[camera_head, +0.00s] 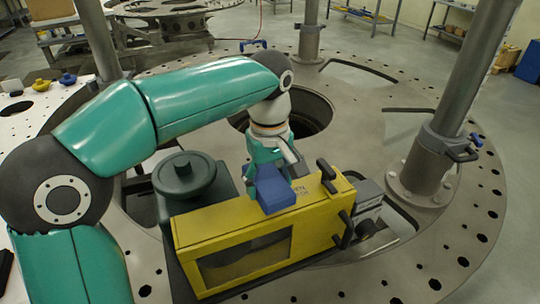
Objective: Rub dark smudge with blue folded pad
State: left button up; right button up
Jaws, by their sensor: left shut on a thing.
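My left gripper (270,163) points down over the yellow box (225,215) and is shut on the blue folded pad (274,190). The pad is at the box's upper edge, overlapping its top and front face in the picture. I cannot tell whether it presses on the surface. Dark lettering shows on the top just right of the pad. I cannot make out the dark smudge for sure; the pad and gripper hide part of the top. My right gripper is not in view.
Black handles (345,238) stick out at the box's right end. A dark round-topped unit (184,175) stands behind its left end. A grey post (440,140) rises at the right from the perforated plate (455,240). A large round opening (312,112) lies behind the gripper.

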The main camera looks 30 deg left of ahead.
pick_arm(q)
jog(key=shift+w+r+p, duration=0.2)
jog(key=shift+r+p, duration=0.5)
jog(key=shift+r, duration=0.25)
jog(key=shift+s+r+p, duration=0.2)
jog(key=shift+r+p, duration=0.15)
jog(key=shift+r, duration=0.55)
jog(key=shift+w, duration=0.15)
